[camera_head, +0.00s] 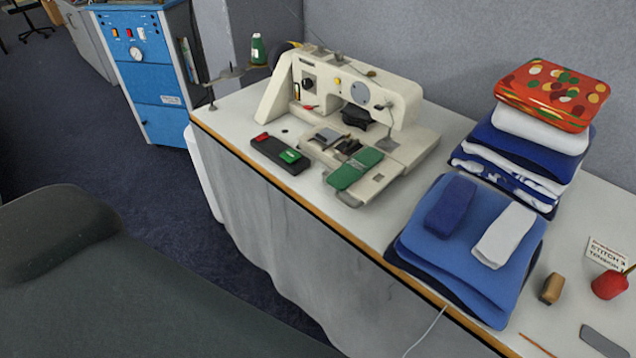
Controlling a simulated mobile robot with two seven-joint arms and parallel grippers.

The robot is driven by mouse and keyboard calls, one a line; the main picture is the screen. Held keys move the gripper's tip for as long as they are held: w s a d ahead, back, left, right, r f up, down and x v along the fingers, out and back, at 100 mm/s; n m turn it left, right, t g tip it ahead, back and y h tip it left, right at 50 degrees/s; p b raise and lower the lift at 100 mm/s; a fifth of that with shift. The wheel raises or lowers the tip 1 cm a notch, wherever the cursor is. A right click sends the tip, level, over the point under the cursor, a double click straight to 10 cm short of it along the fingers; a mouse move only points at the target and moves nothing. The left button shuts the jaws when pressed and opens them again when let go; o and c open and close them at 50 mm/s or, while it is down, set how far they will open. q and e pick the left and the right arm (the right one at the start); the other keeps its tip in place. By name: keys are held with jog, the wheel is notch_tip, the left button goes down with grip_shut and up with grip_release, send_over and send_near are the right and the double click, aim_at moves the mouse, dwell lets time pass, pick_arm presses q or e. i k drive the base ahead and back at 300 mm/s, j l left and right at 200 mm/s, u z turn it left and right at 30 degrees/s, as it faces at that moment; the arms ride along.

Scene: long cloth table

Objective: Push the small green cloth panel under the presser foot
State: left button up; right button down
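A small green cloth panel (354,168) lies on the front of the sewing machine's bed, running diagonally toward the needle area. A cream sewing machine (345,85) stands at the table's left end. Its presser foot area (352,138) is under the head, with dark metal parts behind the panel's far end. The panel's far end is close to these parts; I cannot tell whether any of it lies under the foot. Neither of my grippers is in view.
A dark control box (279,153) with red and green buttons sits left of the panel. Folded blue cloths (470,245) and a cloth stack (525,135) lie to the right. A brown block (551,288), red pincushion (609,285) and sign (606,253) stand farther right.

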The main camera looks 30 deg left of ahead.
aim_at(342, 178)
jog(key=i+j+z, duration=0.1)
jog(key=j+z, duration=0.2)
jog(key=j, duration=1.2)
jog(key=k+j+z, duration=0.1)
jog(key=j+z, duration=0.25)
jog(key=j, duration=1.15)
